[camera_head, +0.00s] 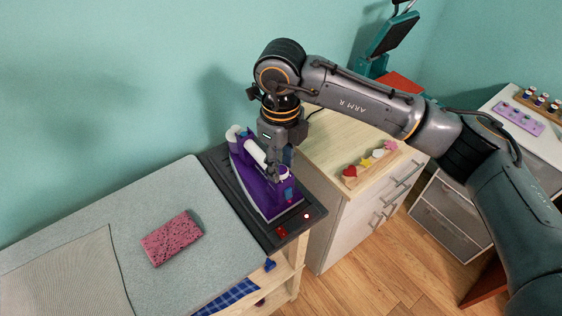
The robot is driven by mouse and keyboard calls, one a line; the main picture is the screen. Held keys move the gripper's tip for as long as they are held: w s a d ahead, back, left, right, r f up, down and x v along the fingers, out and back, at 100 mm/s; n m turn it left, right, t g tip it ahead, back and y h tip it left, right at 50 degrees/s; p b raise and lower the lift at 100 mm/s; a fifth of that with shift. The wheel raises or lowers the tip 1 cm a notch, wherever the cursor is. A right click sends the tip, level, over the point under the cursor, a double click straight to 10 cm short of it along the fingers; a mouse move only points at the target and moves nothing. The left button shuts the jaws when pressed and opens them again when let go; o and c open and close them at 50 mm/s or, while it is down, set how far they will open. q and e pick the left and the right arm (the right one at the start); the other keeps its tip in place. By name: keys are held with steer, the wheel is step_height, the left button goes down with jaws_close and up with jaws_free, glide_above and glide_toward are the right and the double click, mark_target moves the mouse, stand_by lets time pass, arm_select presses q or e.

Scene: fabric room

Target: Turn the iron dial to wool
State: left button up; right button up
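A purple iron (252,181) with a white handle lies on a dark rest plate (225,166) at the right end of the ironing board. My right gripper (272,178) points down over the iron, at or just above its top near the front of the handle. The gripper and wrist hide part of the iron's top. The dial and its markings are too small or hidden to make out. I cannot tell whether the fingers touch anything or how far apart they are. My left gripper is not in view.
A pink speckled sponge (171,238) and a beige cloth (68,280) lie on the grey ironing board (125,215). A wooden cabinet (345,215) stands right of it with a tray of coloured shapes (369,166).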

mark_target(281, 170)
steer(key=shift+o, duration=0.9)
step_height(281, 170, up, 12)
steer(key=shift+a+f, duration=0.1)
